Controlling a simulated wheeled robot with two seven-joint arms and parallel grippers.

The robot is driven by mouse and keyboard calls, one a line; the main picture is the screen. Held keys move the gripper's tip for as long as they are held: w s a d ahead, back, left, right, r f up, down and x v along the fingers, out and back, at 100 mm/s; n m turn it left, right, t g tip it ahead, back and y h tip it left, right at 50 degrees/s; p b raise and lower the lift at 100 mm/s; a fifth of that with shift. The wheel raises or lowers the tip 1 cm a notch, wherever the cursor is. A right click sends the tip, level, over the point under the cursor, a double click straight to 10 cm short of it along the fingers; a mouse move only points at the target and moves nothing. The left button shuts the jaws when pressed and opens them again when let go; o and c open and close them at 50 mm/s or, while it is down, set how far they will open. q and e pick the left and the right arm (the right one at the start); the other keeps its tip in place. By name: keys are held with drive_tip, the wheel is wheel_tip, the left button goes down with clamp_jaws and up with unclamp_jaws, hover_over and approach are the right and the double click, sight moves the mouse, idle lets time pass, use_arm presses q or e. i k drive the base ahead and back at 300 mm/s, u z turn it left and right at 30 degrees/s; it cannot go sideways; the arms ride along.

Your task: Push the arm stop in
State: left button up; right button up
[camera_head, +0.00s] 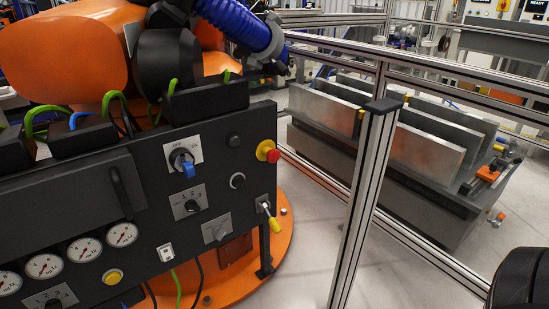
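A red mushroom button on a yellow collar (268,151), which looks like the arm stop, sits at the right end of the dark control panel (80,200). Its red cap faces right, away from the panel. I cannot tell from this view whether it is pushed in or out. Nothing touches it. Neither of my grippers shows in this view. A black rounded part at the lower right edge may be a piece of my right arm, but no fingers show on it.
The panel also carries a blue-handled switch (186,163), several gauges (83,252), a yellow button (113,277) and a key with a yellow tag (274,224). A large orange arm (65,55) rises behind it. An aluminium fence post (362,200) stands right of the panel.

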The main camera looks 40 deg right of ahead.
sight(273, 156)
drive_tip(key=k, duration=0.45)
drive_tip(key=z, duration=0.7)
drive_tip(key=i, duration=1.3)
drive_tip(key=u, duration=0.55)
